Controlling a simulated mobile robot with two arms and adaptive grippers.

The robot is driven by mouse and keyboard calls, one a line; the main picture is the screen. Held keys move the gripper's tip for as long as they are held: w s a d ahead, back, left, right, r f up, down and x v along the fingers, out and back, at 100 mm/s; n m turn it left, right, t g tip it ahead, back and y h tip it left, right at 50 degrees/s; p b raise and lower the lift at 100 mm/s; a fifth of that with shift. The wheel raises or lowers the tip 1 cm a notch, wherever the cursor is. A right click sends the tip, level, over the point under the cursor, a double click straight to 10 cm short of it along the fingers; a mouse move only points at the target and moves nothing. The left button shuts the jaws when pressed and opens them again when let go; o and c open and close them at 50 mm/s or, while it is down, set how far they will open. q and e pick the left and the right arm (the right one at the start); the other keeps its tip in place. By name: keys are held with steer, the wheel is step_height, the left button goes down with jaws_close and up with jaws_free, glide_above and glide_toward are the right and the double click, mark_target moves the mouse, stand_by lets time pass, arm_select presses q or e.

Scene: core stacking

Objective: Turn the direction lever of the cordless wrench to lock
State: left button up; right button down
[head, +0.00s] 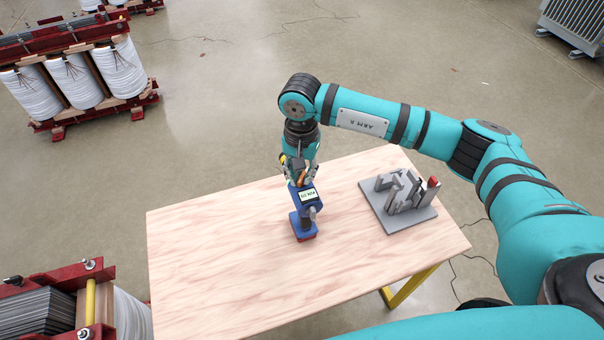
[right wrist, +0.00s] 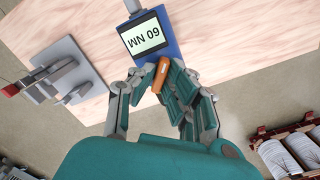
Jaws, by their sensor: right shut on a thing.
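The cordless wrench (head: 302,197) stands upright on the table, blue with a red edge at its foot and a pale label. The label reads "60 NM" in the right wrist view, where the blue body (right wrist: 170,50) lies just beyond the fingertips. My right gripper (head: 300,172) is at the top of the wrench. In the right wrist view its fingers (right wrist: 157,80) are shut on the small orange direction lever (right wrist: 161,76). The lever's exact setting cannot be read. My left gripper is not in view.
The wooden table (head: 220,270) is mostly bare around the wrench. A grey fixture (head: 405,215) with upright brackets and a red-tipped part stands on its right side. Transformer-like coil units (head: 75,80) stand on the floor at the upper left and lower left.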

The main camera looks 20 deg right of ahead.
stand_by(0.6)
steer(key=shift+f+n+b, duration=0.15)
steer(key=shift+n+b, duration=0.25)
steer(key=shift+b, duration=0.25)
steer(key=shift+n+b, duration=0.7)
steer(key=shift+b, duration=0.3)
steer(key=shift+n, duration=0.3)
